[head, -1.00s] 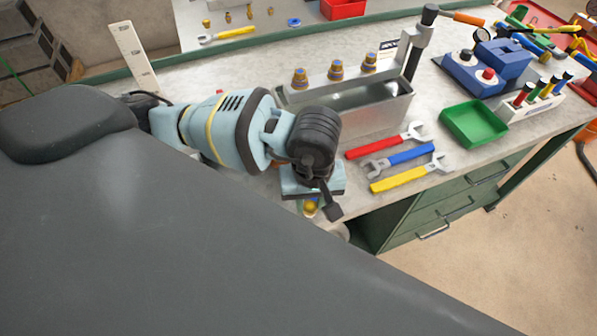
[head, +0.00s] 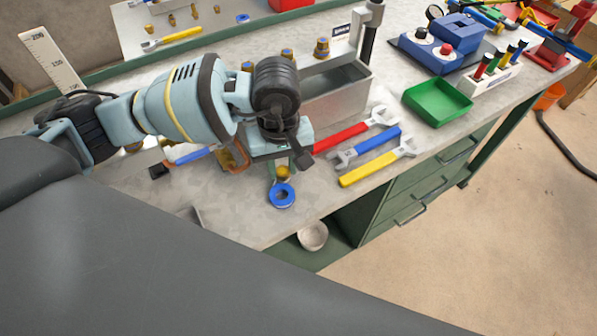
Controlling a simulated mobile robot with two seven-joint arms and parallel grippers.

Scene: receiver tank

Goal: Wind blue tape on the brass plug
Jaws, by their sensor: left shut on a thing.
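My left gripper (head: 287,162) comes in from the left, pointing down over the front of the bench. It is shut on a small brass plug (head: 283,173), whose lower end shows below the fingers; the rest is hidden. A blue tape roll (head: 272,195), a ring with a dark centre, shows just below the plug. I cannot tell whether plug and roll touch. My right gripper is not in view.
Red (head: 340,138), blue (head: 375,144) and yellow (head: 375,170) wrenches lie right of my gripper. A metal tank (head: 335,95) with brass fittings stands behind. A green tray (head: 437,103) is farther right. The bench's front edge is close.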

